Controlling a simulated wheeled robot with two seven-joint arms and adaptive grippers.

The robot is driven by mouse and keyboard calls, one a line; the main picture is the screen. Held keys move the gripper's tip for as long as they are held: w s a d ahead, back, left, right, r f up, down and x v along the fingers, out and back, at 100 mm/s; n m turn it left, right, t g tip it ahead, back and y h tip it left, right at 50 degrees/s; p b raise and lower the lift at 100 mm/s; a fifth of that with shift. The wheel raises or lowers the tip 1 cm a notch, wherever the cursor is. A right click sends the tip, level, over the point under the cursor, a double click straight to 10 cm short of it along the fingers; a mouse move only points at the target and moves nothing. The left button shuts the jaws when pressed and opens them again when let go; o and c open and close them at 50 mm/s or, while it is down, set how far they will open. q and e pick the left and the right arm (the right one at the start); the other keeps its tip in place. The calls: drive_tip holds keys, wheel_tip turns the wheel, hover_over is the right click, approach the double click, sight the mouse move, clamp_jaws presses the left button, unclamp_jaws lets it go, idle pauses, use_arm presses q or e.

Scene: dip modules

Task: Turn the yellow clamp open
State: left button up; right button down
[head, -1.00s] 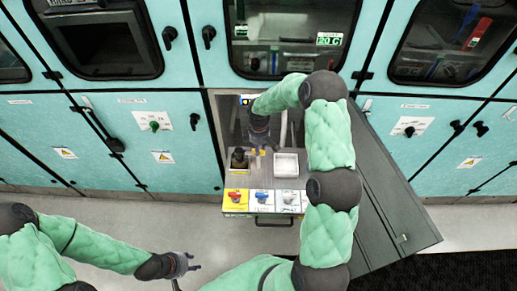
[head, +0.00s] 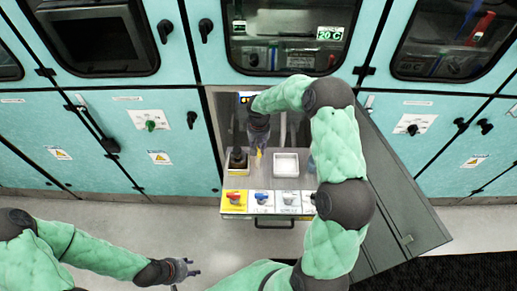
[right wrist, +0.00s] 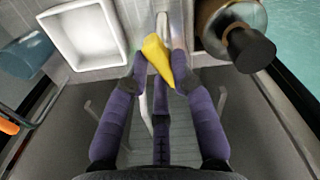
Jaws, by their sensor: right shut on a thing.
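The yellow clamp (right wrist: 156,56) shows as a tapered yellow piece between the fingertips of my right gripper (right wrist: 158,66) in the right wrist view. The fingers are shut on it, one on each side. In the head view the yellow clamp (head: 259,153) is a small yellow spot just below my right gripper (head: 257,146), over the pulled-out shelf. The gripper hides part of the clamp's mount. My left gripper (head: 190,269) is low at the left of the head view, over the floor, open and empty.
A white square tray (head: 286,158) stands right of the clamp. A dark-topped jar (head: 238,158) in a brown holder stands close on its left. Coloured knobs (head: 262,197) line the shelf's front above a handle. An open grey door (head: 395,195) lies to the right.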

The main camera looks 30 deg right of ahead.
drive_tip(key=shift+s+m+b, duration=0.1)
drive_tip(key=shift+m+b, duration=0.45)
drive_tip(key=shift+m, duration=1.65)
drive_tip(key=c, duration=1)
unclamp_jaws()
drive_tip(key=shift+c, duration=0.2)
drive_tip(key=shift+r, duration=0.1)
wheel_tip(320, 180, up, 12)
